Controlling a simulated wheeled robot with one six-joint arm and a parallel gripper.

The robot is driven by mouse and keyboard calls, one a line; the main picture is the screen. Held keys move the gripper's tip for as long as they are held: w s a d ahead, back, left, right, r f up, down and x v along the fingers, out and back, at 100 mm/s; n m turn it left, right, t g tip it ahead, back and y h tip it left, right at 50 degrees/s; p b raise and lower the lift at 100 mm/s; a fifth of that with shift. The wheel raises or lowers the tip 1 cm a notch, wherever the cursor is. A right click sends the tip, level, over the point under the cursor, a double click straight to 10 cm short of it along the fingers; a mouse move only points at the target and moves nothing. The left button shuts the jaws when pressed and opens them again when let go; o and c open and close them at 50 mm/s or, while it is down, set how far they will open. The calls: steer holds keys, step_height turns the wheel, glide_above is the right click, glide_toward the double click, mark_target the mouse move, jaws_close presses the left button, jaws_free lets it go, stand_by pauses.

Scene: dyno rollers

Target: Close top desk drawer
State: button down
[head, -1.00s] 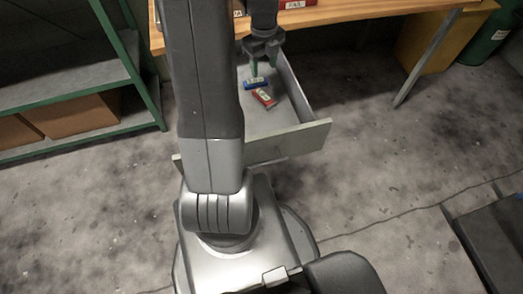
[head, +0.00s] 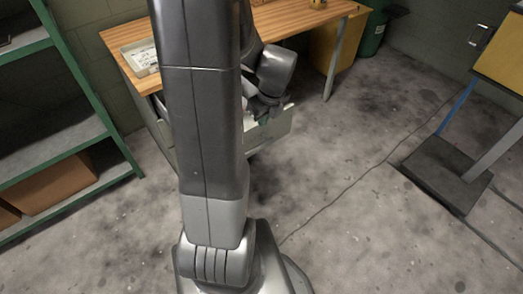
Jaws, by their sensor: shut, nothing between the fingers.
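The top desk drawer (head: 277,129) is pulled out from under the wooden desk (head: 285,20), with its pale front panel facing me. My arm hides the drawer's left part and most of its inside. My gripper (head: 263,119) is shut and empty, low at the drawer front's top edge. The fingertips are small and partly hidden, so I cannot tell whether they touch the panel.
A green shelf rack (head: 75,75) with a cardboard box (head: 50,184) stands at left. A yellow bin (head: 338,45) and a green bin (head: 374,35) stand behind the desk's right end. A dark base plate (head: 440,172) is at right.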

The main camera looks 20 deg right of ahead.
mark_target(253, 130)
steer(key=x, duration=0.3)
steer(key=w+b+x, duration=0.1)
steer(key=x, duration=0.2)
steer(key=b+x, duration=0.1)
steer(key=x, duration=0.3)
steer(key=shift+w+a+r, duration=0.1)
steer(key=shift+w+a, duration=0.25)
steer(key=shift+w, duration=0.05)
steer(key=shift+w+a, duration=0.15)
steer(key=shift+w, duration=0.35)
